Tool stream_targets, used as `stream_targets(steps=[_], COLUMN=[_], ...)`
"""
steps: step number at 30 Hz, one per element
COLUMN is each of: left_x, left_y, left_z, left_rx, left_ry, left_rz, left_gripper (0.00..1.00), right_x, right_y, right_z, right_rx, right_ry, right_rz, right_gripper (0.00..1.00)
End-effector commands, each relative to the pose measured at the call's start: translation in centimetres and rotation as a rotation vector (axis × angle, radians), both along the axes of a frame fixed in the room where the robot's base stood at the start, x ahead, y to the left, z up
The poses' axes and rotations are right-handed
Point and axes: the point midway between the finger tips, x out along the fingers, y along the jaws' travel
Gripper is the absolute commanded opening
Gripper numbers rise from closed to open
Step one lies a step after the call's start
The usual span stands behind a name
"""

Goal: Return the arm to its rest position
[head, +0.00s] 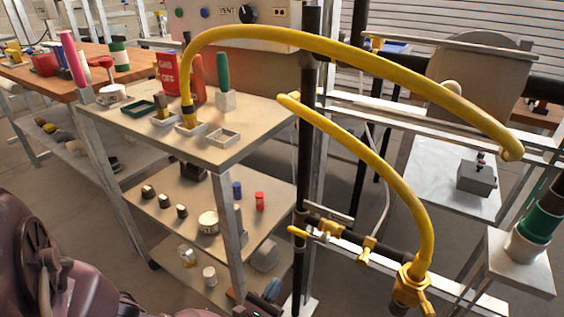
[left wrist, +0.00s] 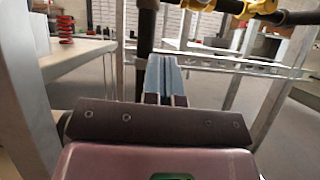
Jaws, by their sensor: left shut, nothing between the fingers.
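My left arm (head: 110,290) comes in from the lower left of the head view, dark and purplish. My left gripper (head: 270,291) shows small at the bottom edge, just right of the shelf cart's front leg and low beside its lower shelves. In the left wrist view the two blue-grey fingers (left wrist: 167,78) stand together, shut and empty, pointing at a black upright pipe. Much of the gripper is cut off by the head view's lower edge. My right gripper shows in neither view.
A metal shelf cart (head: 235,152) carries small parts and trays. A yellow hose (head: 350,52) arches from it across a black pipe stand (head: 309,100). Yellow valve fittings (head: 410,285) sit low right. A red spring (left wrist: 65,28) stands on a shelf left of my fingers.

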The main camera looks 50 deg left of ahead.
Motion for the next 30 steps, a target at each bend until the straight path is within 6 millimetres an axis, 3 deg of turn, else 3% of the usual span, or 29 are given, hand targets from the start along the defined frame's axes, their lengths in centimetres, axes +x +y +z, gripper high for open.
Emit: stream_targets(steps=[6, 24, 27, 30], left_x=[-0.9, -0.8, -0.1, 1.7], left_y=[-0.3, -0.3, -0.3, -0.2], left_z=[-0.5, -0.4, 1.0, 4.6], left_rx=[0.000, -0.001, 0.000, 0.000], left_ry=[0.000, -0.002, -0.023, -0.074], left_rz=[0.001, 0.000, 0.000, 0.000], left_gripper=[0.00, 0.00, 0.00, 0.00], right_x=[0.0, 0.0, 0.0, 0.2], right_y=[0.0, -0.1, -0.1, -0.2], right_z=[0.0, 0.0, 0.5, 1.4], right_rx=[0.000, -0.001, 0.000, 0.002], right_ry=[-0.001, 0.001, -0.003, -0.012], right_rz=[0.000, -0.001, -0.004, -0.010], right_gripper=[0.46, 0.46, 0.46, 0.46])
